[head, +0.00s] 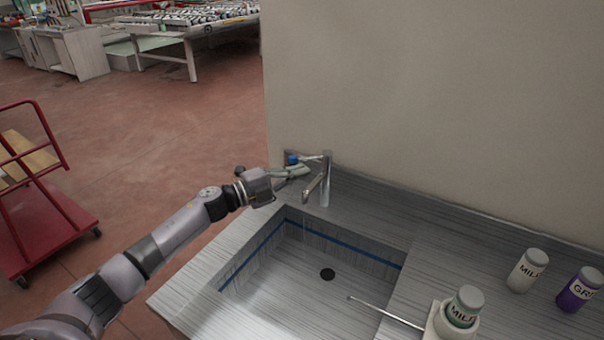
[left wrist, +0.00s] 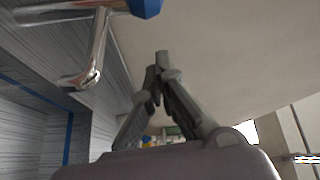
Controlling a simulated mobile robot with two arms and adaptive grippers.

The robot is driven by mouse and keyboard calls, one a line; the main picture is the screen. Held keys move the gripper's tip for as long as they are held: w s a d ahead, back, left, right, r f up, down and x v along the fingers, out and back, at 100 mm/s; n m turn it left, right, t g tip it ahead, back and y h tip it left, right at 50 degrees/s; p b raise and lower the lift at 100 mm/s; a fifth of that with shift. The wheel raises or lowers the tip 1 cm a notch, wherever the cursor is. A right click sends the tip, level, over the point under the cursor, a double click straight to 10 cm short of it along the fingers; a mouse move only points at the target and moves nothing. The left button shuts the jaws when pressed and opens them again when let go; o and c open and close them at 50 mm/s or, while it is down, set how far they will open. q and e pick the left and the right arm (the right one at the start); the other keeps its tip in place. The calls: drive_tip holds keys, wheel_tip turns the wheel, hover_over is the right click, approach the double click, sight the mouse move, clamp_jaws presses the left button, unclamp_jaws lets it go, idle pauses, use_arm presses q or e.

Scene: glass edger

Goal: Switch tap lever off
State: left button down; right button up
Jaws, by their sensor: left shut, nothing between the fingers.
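The chrome tap (head: 325,182) stands at the back left corner of the sink, its spout over the basin. Its lever (head: 313,157) points left from the top and ends in a blue tip (head: 292,159). My left gripper (head: 306,170) is shut and empty, beside the tap and just below the lever in the head view. In the left wrist view the shut fingertips (left wrist: 161,64) are apart from the blue tip (left wrist: 147,7) and the tap spout (left wrist: 85,78). A faint thin streak shows under the spout. My right gripper is out of view.
The sink basin (head: 325,274) is empty. A beige wall (head: 430,110) rises behind. A red cart (head: 45,225) stands on the floor at left.

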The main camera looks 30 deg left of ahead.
use_arm(q)
drive_tip(key=a+b+v, duration=0.1)
drive_tip(key=b+v, duration=0.2)
drive_tip(key=v, duration=0.6)
drive_tip(key=shift+a+b, duration=0.2)
drive_tip(key=shift+b, duration=0.2)
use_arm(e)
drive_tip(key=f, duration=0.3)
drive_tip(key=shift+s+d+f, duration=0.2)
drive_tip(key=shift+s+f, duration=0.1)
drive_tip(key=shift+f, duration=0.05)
use_arm(q)
drive_tip(key=shift+w+r, duration=0.1)
drive_tip(key=shift+r, duration=0.05)
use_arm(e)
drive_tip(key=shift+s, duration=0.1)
